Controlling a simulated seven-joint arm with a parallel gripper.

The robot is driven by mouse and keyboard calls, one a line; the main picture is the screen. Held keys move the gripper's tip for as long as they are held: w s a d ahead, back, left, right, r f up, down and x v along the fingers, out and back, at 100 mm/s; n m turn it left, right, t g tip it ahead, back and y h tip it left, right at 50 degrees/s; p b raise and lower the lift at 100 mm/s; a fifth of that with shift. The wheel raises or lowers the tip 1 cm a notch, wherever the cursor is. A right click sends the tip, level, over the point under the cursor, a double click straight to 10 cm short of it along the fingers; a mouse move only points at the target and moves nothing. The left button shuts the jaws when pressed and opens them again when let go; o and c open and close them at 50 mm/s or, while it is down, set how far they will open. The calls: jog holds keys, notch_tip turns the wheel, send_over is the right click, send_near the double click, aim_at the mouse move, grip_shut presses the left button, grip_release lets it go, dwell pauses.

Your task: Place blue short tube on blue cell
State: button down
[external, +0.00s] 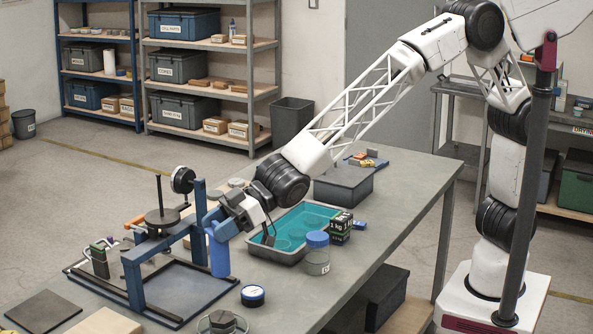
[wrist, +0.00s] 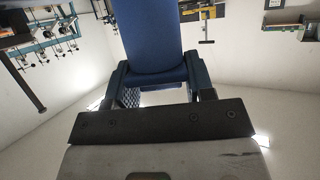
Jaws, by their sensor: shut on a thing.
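The blue short tube (external: 219,256) is upright, held in my gripper (external: 221,226) above the bench, in front of the blue lever frame (external: 133,285). In the wrist view the blue tube (wrist: 154,38) fills the space between the two fingers of my gripper (wrist: 154,78), which are shut on it. In the external view the tube overlaps the right side of the lever frame's base, and its lower end appears clear of the surface. I cannot pick out the blue cell for certain in either view.
A teal-lined tray (external: 283,257) lies right of my gripper. A clear jar with a blue lid (external: 317,262) and a black box (external: 341,229) stand near it. Bare bench (external: 395,215) shows at the right.

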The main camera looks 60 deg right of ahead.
jog(key=shift+n+g, duration=0.4)
jog(key=shift+g, duration=0.1)
jog(key=s+a, duration=0.2)
jog(key=a, duration=0.1)
jog(key=s+a, duration=0.1)
jog(key=a, duration=0.1)
jog(key=shift+r, duration=0.15)
jog(key=shift+d+f, duration=0.1)
jog(key=shift+f, duration=1.95)
jog(key=shift+f, duration=0.1)
jog(key=shift+f, duration=1.85)
jog(key=shift+f, duration=0.1)
jog(key=shift+c, duration=2.4)
grip_release()
jog(key=shift+f, duration=0.1)
jog(key=shift+r, duration=0.2)
